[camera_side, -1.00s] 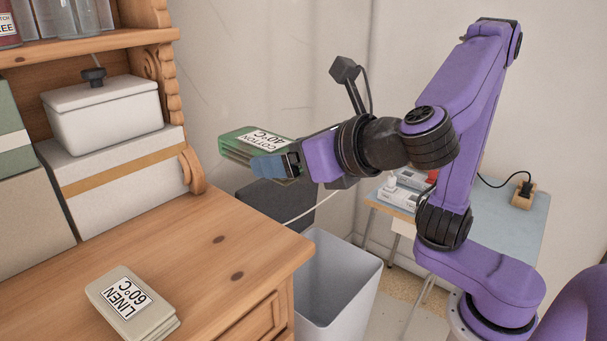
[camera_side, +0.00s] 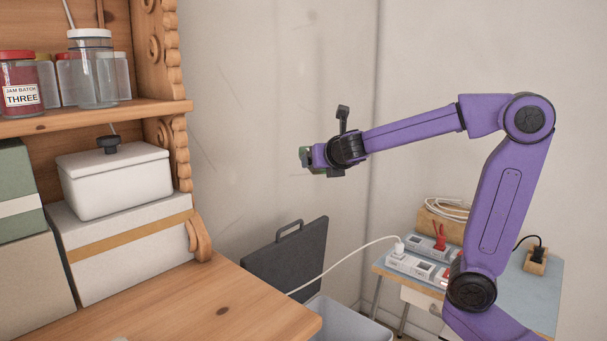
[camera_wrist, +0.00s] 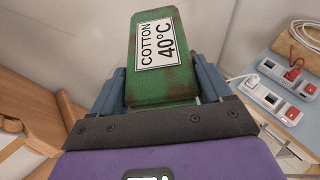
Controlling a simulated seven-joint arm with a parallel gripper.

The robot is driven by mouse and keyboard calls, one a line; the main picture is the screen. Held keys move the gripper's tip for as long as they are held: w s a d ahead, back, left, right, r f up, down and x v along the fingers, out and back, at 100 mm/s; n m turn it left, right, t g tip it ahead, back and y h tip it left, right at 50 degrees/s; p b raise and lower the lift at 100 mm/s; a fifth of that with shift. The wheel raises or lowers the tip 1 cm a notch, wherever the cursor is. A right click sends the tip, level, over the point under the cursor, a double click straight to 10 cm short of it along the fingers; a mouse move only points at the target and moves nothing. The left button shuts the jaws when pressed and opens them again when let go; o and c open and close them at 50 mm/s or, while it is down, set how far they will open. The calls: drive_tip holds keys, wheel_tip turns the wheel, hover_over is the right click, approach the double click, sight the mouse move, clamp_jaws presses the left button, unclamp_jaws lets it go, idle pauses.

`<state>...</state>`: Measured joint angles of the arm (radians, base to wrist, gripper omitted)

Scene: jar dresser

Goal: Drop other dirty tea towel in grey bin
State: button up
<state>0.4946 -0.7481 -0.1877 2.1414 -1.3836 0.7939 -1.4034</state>
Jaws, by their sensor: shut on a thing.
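The tea towel is a green folded stack with brown stains and a white label reading COTTON 40°C (camera_wrist: 160,84). My gripper (camera_wrist: 163,95) is shut on it, with one blue finger along each side. In the side view my gripper (camera_side: 309,156) is high in front of the wall, and only a little of the towel shows there. The grey bin (camera_side: 348,320) stands below, beyond the right end of the wooden top. Its mouth shows only in part, cut by the frame edge. My gripper is well above the bin and apart from it.
A dark upright panel with a handle (camera_side: 290,262) stands behind the bin. A white cable (camera_side: 345,265) runs from the power strips (camera_side: 415,265) on a blue side table (camera_side: 510,310). The wooden top (camera_side: 210,305) and shelf with jars are left.

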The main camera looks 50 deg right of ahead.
drive_tip(key=d+m+h, duration=0.1)
drive_tip(key=d, duration=0.6)
wheel_tip(320, 180, down, 59)
drive_tip(key=shift+a+g, duration=0.25)
drive_tip(key=shift+g, duration=0.05)
drive_tip(key=shift+r, duration=0.1)
drive_tip(key=o, duration=1)
drive_tip(key=shift+s+a, duration=0.1)
drive_tip(key=shift+s, duration=0.05)
drive_tip(key=v, duration=0.7)
drive_tip(key=shift+a+r, duration=0.1)
